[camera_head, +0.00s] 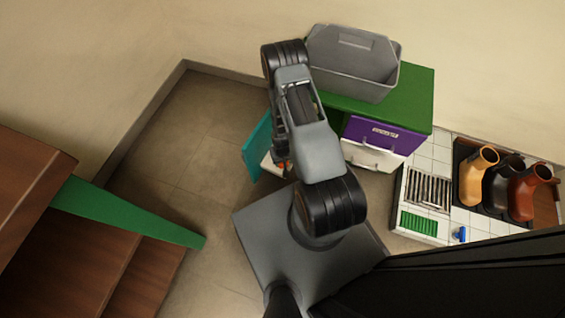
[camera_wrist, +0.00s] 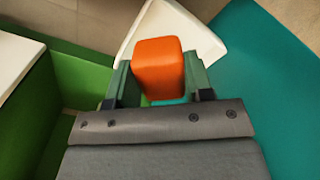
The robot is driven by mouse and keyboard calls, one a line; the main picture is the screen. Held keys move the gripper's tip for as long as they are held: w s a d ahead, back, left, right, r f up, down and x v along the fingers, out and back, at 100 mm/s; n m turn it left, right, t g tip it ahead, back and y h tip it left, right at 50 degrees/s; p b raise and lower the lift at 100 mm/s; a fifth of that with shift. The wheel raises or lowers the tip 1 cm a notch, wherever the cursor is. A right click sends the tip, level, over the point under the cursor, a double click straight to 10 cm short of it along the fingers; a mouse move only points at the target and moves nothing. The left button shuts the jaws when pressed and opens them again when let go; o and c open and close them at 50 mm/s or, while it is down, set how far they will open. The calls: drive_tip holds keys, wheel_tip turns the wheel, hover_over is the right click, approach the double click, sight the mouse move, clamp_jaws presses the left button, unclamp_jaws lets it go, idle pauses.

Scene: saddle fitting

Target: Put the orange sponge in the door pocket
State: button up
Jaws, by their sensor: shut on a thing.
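The orange sponge (camera_wrist: 158,72) is a rounded block between the green fingers of my gripper (camera_wrist: 159,78) in the wrist view. My gripper is shut on it. The white door pocket (camera_wrist: 205,42) shows just beyond the sponge, on the teal door (camera_wrist: 265,85). The sponge overlaps the pocket in the picture; I cannot tell whether it is inside the rim or above it. In the head view, my arm hides most of the gripper and sponge. The open teal door (camera_head: 259,145) and a bit of the white pocket (camera_head: 267,165) show left of my arm.
The green cabinet (camera_head: 420,98) carries a grey bin (camera_head: 350,75) and has a purple drawer front (camera_head: 375,133). A tiled counter with a rack (camera_head: 428,188) and boots (camera_head: 478,178) is at the right. Brown steps with a green edge (camera_head: 125,212) stand at the left.

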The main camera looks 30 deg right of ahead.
drive_tip(key=shift+w+d+f+b, duration=0.2)
drive_tip(key=shift+w+d+f, duration=0.1)
drive_tip(key=shift+w+f, duration=0.5)
drive_tip(key=shift+w+d+f+b, duration=0.25)
drive_tip(key=shift+w+f, duration=0.35)
drive_tip(key=shift+f, duration=0.4)
wheel_tip(320, 180, down, 3)
drive_tip(key=shift+d+f+b, duration=0.1)
drive_tip(key=shift+b, duration=1.15)
drive_tip(key=shift+f, duration=0.1)
drive_tip(key=o, duration=0.6)
wheel_tip(320, 180, up, 12)
drive_tip(key=p, duration=0.6)
drive_tip(key=shift+r, duration=0.2)
